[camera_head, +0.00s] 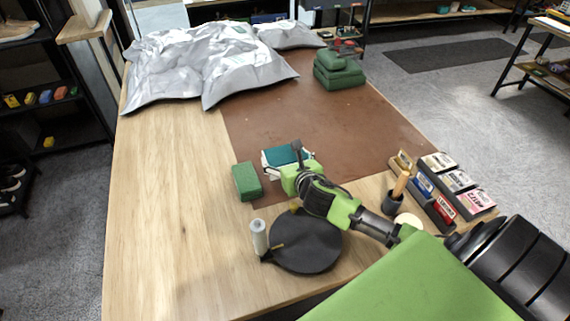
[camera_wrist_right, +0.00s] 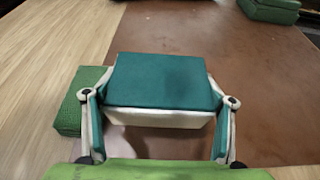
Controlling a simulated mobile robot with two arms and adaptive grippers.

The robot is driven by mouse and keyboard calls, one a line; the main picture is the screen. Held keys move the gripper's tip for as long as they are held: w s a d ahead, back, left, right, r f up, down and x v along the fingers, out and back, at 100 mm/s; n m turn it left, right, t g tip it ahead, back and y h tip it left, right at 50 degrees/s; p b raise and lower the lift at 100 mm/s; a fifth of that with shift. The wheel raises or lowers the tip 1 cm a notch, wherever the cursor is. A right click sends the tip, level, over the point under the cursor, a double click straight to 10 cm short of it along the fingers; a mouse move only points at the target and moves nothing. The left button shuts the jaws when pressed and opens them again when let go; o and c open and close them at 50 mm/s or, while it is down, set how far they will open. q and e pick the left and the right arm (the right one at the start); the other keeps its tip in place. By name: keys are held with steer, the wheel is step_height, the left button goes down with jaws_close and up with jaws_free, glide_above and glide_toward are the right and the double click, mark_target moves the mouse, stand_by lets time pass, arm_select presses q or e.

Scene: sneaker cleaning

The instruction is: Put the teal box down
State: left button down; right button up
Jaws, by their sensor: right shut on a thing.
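The teal box (camera_wrist_right: 165,82) has a teal lid and a pale lower side. In the right wrist view it sits between the two fingers of my right gripper (camera_wrist_right: 160,115), which is shut on it from both sides. In the head view the teal box (camera_head: 285,158) shows partly behind my right gripper (camera_head: 293,165), over the near part of the brown mat (camera_head: 330,130). I cannot tell whether its underside touches the mat. My left gripper is not in view.
A green box (camera_head: 246,181) lies just left of the teal box. Stacked green boxes (camera_head: 339,70) stand farther back. Silver bags (camera_head: 200,65) cover the back left. A black round pad (camera_head: 305,243), a white bottle (camera_head: 259,237) and a tray of small boxes (camera_head: 440,200) are near the front.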

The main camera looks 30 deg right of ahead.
steer(key=f, duration=0.3)
steer(key=shift+w+d+f+p, duration=0.2)
steer(key=shift+w+p, duration=0.1)
steer(key=shift+w, duration=0.05)
steer(key=shift+f, duration=0.25)
steer(key=shift+f, duration=0.1)
steer(key=o, duration=1.4)
steer(key=shift+f, duration=0.1)
steer(key=b+v, duration=0.1)
steer(key=v, duration=1.1)
steer(key=shift+s, duration=0.1)
